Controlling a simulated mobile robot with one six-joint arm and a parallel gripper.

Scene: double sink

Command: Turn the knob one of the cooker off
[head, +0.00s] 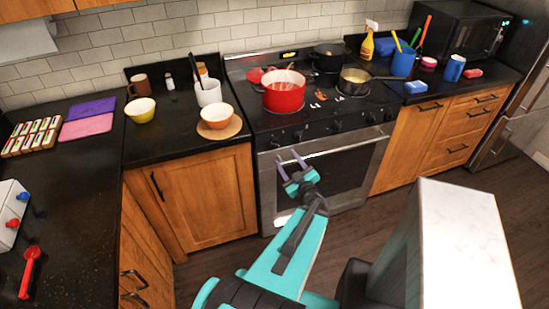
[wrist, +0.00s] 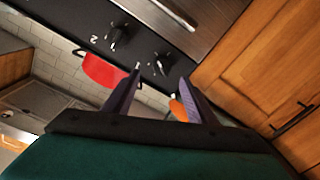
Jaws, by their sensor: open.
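The black cooker has a row of dark knobs along its front panel (head: 330,128). In the head view the leftmost knob (head: 276,142) is just above and left of my gripper (head: 288,158). In the wrist view a knob (wrist: 163,62) appears between and just beyond my open fingertips (wrist: 160,75). My gripper is open and empty in front of the oven door.
The oven door handle (head: 330,150) runs below the knobs. An orange bowl (head: 217,115) sits on the left counter. A white-topped block (head: 462,220) stands at lower right.

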